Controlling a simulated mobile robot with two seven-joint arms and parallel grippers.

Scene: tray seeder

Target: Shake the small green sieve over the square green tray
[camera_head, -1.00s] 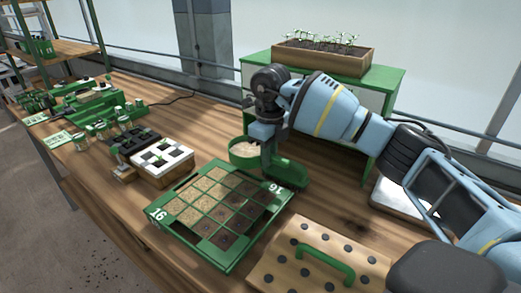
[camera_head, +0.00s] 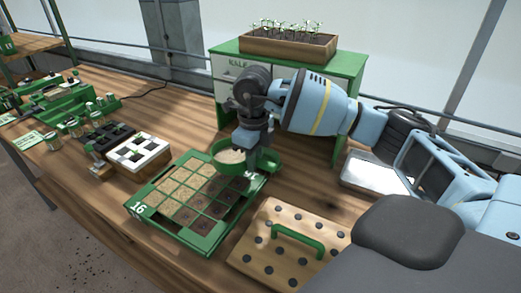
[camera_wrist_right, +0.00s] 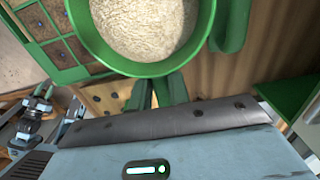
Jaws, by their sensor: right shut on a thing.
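The small green sieve (camera_head: 219,146) is round and holds pale, grainy material. My right gripper (camera_head: 250,163) is shut on it and holds it up at the far right edge of the square green tray (camera_head: 152,215). From the head view I cannot tell exactly how far it reaches over the tray. The tray lies on the bench; some of its cells are pale and others dark brown. In the right wrist view the sieve (camera_wrist_right: 145,67) fills the top middle, with part of the tray (camera_wrist_right: 72,74) at left.
A wooden board with dark studs and a green handle (camera_head: 298,241) lies in front right of the tray. A black-and-white block (camera_head: 140,152) stands to the left. A metal tray (camera_head: 365,172) is under my arm. A green cabinet with a seedling box (camera_head: 290,44) stands behind.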

